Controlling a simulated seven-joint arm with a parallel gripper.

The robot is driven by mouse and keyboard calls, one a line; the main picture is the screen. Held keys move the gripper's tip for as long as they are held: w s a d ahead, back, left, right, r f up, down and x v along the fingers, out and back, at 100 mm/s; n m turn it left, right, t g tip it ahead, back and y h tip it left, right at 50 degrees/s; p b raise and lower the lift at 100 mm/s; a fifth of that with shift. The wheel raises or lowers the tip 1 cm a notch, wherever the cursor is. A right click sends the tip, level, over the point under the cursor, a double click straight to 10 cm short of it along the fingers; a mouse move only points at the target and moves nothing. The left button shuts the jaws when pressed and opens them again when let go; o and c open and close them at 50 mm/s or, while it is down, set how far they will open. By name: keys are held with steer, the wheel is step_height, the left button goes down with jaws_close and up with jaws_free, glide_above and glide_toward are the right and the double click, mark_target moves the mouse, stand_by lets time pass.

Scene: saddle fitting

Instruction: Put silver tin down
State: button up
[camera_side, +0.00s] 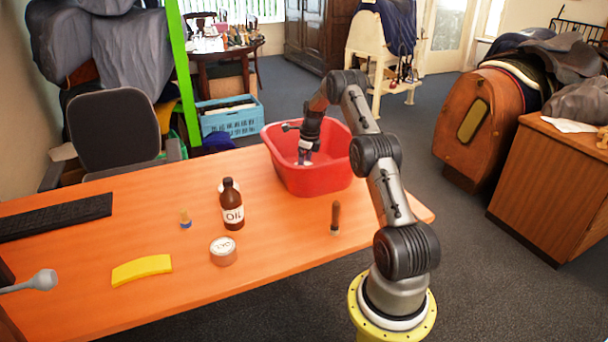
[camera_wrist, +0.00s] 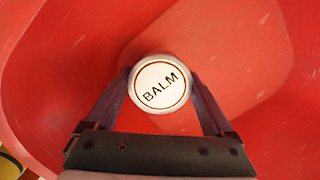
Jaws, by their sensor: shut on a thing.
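A round tin (camera_wrist: 160,86) with a pale lid marked BALM sits between my gripper's fingers in the wrist view; its side is mostly hidden, so I cannot tell that it is silver. My gripper (camera_wrist: 160,98) is shut on it. In the side view my gripper (camera_side: 304,158) points down inside the red tub (camera_side: 318,184). The tub's red walls and floor fill the wrist view around the tin. I cannot tell whether the tin touches the floor.
On the orange desk (camera_side: 290,235) stand a brown OIL bottle (camera_side: 232,212), a labelled copper-sided tin (camera_side: 223,252), a small blue-based item (camera_side: 185,220), a yellow sponge-like block (camera_side: 141,270) and a brown-handled tool (camera_side: 335,216). A keyboard (camera_side: 55,216) lies left.

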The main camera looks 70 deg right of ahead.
steer(key=shift+f, duration=1.6)
steer(key=shift+f, duration=0.1)
